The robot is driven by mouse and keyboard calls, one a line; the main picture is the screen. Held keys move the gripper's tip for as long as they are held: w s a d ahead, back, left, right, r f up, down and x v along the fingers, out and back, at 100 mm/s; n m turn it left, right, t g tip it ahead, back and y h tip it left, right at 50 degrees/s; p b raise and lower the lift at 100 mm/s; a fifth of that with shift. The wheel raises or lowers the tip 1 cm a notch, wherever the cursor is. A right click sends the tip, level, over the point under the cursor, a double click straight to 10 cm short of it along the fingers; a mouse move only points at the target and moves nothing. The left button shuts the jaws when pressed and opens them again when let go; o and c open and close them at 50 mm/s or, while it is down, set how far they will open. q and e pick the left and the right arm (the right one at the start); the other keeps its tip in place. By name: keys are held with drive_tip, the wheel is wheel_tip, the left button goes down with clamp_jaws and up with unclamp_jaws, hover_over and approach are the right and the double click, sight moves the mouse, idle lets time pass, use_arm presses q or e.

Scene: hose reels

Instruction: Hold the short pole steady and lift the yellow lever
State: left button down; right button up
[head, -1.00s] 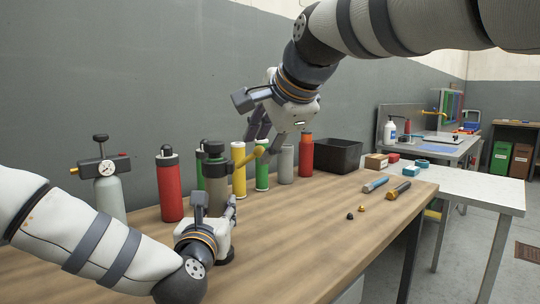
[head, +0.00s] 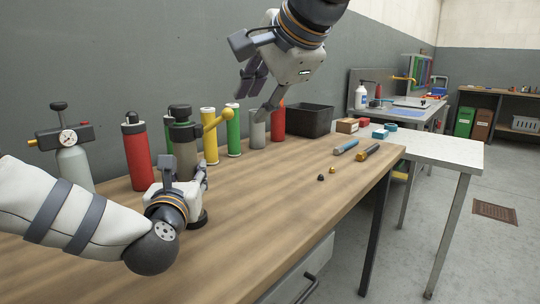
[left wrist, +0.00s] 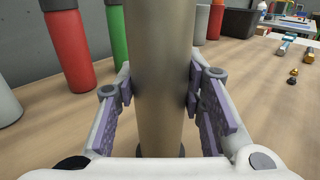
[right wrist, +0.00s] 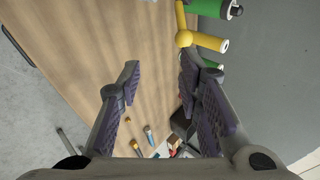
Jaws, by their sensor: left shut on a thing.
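The short pole (head: 186,157) is a grey-brown upright post with a dark cap on the wooden bench. The yellow lever (head: 215,120) sticks out from its top, slanting up to the right and ending in a ball. My left gripper (head: 188,180) is shut around the pole; the left wrist view shows the pole (left wrist: 160,75) between its two fingers (left wrist: 160,100). My right gripper (head: 257,96) is open and empty, above and to the right of the lever, apart from it. The lever's ball also shows in the right wrist view (right wrist: 184,38), beside the right finger.
A red bottle (head: 138,158), a yellow one (head: 209,148) and a green one (head: 233,135) stand near the pole. A gauge bottle (head: 74,165) is at left. A black bin (head: 308,120) stands behind.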

idle(0.3)
use_arm(q)
drive_tip(key=c, duration=1)
unclamp_jaws()
drive_tip(key=shift+s, duration=0.1)
